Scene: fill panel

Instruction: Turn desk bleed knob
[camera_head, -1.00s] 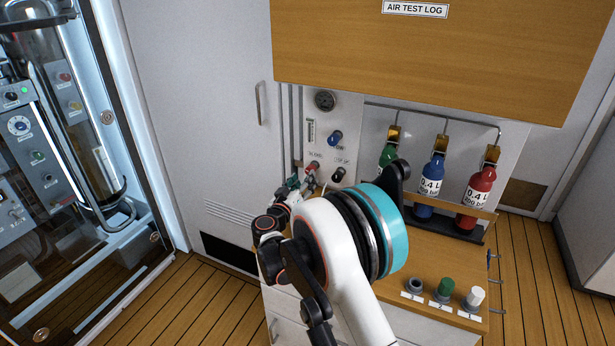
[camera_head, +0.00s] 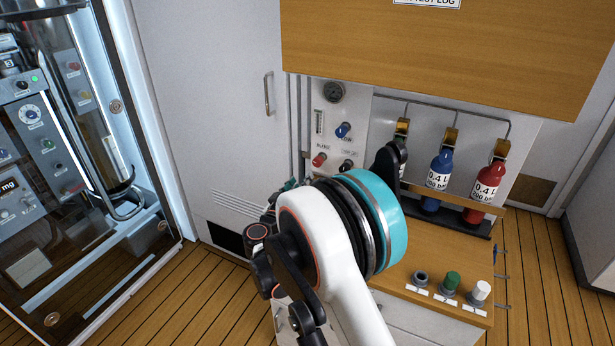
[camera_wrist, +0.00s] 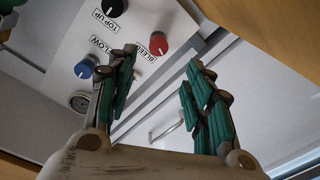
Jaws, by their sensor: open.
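The red bleed knob (camera_head: 319,160) is on the upright white panel. In the wrist view, the red knob (camera_wrist: 158,44) sits beside its BLEED label with a pale line across its face. My gripper (camera_wrist: 161,58) is open, with its green-padded fingers apart and nothing between them. The red knob appears beyond the fingertips, close to the left finger and apart from it. In the head view my gripper is mostly hidden behind my arm, below and left of the knob.
A blue FLOW knob (camera_head: 343,130) and a black TOP UP knob (camera_wrist: 115,7) are close to the red one. A round gauge (camera_head: 333,92) is above. Blue (camera_head: 438,180) and red (camera_head: 486,186) bottles stand right. The wooden desk (camera_head: 402,278) carries several small knobs.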

